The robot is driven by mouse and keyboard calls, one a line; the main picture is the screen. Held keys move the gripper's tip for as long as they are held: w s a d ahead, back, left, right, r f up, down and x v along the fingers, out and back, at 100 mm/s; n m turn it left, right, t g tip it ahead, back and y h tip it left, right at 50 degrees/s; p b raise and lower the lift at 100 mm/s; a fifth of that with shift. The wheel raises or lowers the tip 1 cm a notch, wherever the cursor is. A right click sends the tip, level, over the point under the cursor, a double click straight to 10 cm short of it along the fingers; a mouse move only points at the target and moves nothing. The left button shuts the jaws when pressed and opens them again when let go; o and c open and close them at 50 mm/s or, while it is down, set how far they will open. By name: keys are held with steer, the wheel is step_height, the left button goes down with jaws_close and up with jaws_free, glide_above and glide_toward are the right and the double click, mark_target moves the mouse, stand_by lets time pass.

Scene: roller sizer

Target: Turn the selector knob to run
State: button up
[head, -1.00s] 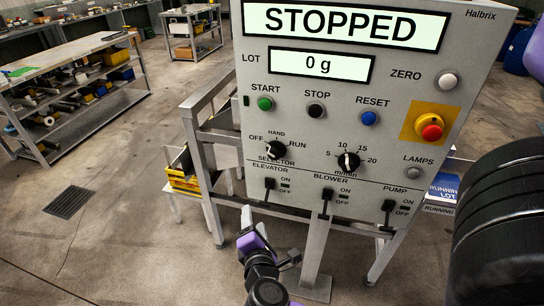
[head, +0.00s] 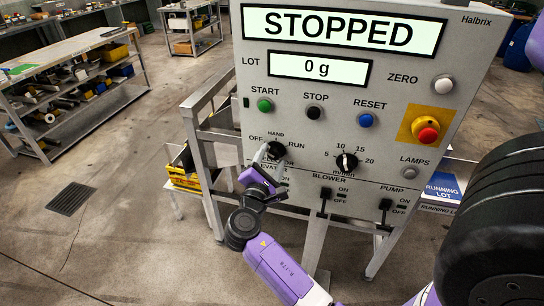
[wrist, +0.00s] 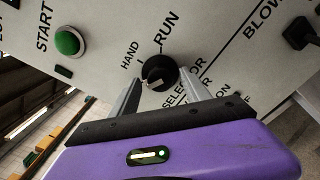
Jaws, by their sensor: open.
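The black selector knob (head: 276,150) is on the grey control panel (head: 225,118), with OFF, HAND and RUN printed around it. In the wrist view, the knob (wrist: 160,68) has a pale pointer mark turned to the lower left, away from the RUN label (wrist: 167,32), on the side of OFF. My gripper (head: 269,154) is at the knob and partly covers it in the head view. In the wrist view, its fingers are open, one on each side of the knob; I cannot tell whether they touch it. The display (head: 342,29) reads STOPPED.
The green START button (head: 264,105) is above the knob and the black speed dial (head: 346,162) is to its right. The elevator switch below is hidden by my arm; the blower switch (head: 325,195) is close by.

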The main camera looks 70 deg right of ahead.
steer(key=shift+d, duration=0.3)
jaws_close()
steer(key=shift+f, duration=0.1)
